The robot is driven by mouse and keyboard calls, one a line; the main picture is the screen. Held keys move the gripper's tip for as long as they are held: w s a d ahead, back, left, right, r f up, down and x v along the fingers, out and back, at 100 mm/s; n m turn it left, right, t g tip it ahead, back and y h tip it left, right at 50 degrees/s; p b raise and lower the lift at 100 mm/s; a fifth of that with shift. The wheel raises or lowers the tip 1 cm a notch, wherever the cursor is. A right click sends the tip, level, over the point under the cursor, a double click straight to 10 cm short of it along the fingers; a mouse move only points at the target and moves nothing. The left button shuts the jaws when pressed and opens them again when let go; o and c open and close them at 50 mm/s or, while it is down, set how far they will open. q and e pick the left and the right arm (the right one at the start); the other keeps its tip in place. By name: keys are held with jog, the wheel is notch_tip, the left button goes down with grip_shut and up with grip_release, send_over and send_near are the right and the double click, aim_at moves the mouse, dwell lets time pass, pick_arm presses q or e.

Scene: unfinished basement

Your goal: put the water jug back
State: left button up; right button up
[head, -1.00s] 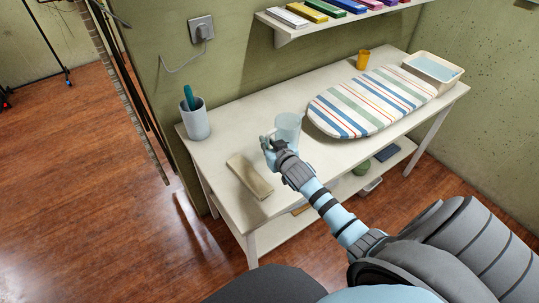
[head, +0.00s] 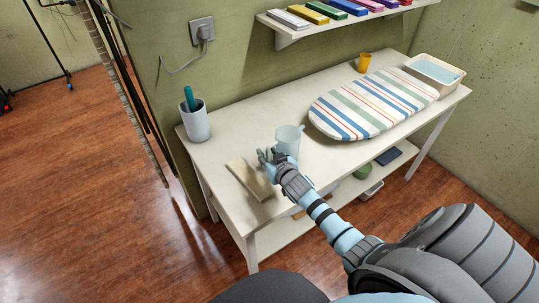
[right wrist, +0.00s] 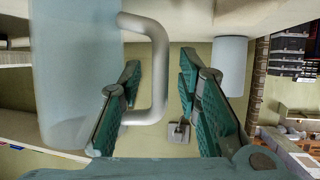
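The water jug (head: 288,138) is a pale blue see-through vessel on the white table, left of the striped ironing board. My right gripper (head: 268,157) is at its near left side and hides part of it. In the right wrist view, where the scene appears upside down, the jug (right wrist: 75,70) fills the left side. Its pale handle (right wrist: 158,75) lies between the two spread green fingers of the gripper (right wrist: 160,80). One finger appears inside the handle loop; I see no firm contact. My left gripper is out of view.
A flat beige block (head: 250,181) lies close by the gripper. A holder (head: 196,124) with a teal-handled item stands at the table's left end. The striped ironing board (head: 372,103), an orange cup (head: 364,62) and a water-filled tray (head: 410,66) occupy the right. A shelf (head: 290,32) hangs above.

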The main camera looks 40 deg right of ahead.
jog(key=shift+r, duration=0.2)
jog(key=p+v, duration=0.2)
jog(key=v, duration=1)
jog(key=shift+d+f, duration=0.1)
jog(key=shift+f, duration=0.05)
